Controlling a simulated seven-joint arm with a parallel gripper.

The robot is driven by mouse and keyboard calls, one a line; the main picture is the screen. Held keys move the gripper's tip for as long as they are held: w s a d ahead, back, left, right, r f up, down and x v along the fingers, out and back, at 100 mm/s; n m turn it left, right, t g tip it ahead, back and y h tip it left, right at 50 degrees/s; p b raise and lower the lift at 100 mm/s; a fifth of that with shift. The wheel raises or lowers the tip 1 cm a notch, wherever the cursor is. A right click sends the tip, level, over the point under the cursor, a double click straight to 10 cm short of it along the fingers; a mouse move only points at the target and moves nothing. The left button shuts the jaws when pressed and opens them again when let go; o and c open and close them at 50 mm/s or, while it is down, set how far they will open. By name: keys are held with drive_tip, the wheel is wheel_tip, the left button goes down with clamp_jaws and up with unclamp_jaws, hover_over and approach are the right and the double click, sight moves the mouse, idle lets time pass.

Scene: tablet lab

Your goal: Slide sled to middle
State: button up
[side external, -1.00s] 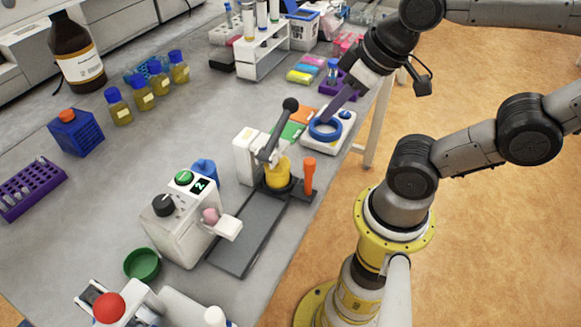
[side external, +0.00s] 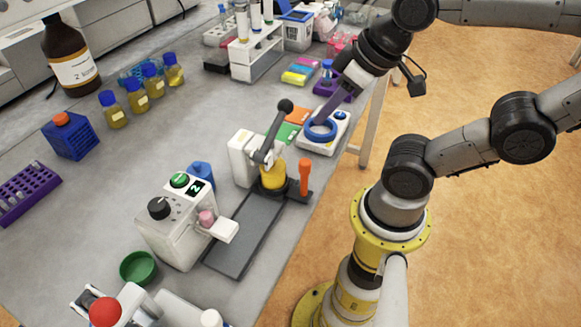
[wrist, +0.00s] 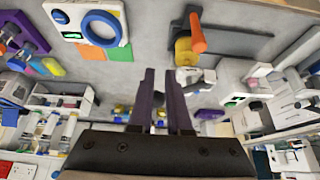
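The sled (side external: 291,189) is a dark carriage at the far end of a grey track (side external: 243,247). It carries a yellow cup (side external: 272,176) and an upright orange handle (side external: 305,174). A grey lever (side external: 274,130) with a black knob stands over the cup. In the wrist view the orange handle (wrist: 197,33), yellow cup (wrist: 183,52) and track (wrist: 250,44) show at the upper right. My gripper (side external: 324,118) is away from the sled, beyond it, and looks close to the blue-ringed device. Its purple fingers (wrist: 162,75) are apart with nothing between them.
A white device with a blue ring (side external: 320,129) lies beyond the sled, beside orange and green pads (side external: 283,132). A white control box (side external: 175,222) with a pink knob stands beside the near track. A green dish (side external: 138,267) sits further forward. The near track surface is clear.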

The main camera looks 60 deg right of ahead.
sight(305, 162)
drive_tip(key=shift+o, duration=1.1)
drive_tip(key=shift+s+m+g, duration=0.3)
drive_tip(key=shift+s+m, duration=0.05)
drive_tip(key=shift+m, duration=0.05)
drive_tip(key=o, duration=0.4)
drive_tip(key=r+g, duration=0.1)
drive_tip(key=a+r+m+g, duration=0.1)
drive_tip(key=r, duration=0.1)
drive_tip(key=a+r+m+g, duration=0.1)
drive_tip(key=shift+s+r, duration=0.1)
drive_tip(key=shift+r, duration=0.15)
drive_tip(key=shift+c, duration=0.2)
drive_tip(key=w+a+r+g, duration=0.2)
drive_tip(key=a, duration=0.2)
drive_tip(key=shift+n, duration=0.4)
wheel_tip(305, 162, down, 14)
drive_tip(key=shift+w+r, duration=0.15)
clamp_jaws()
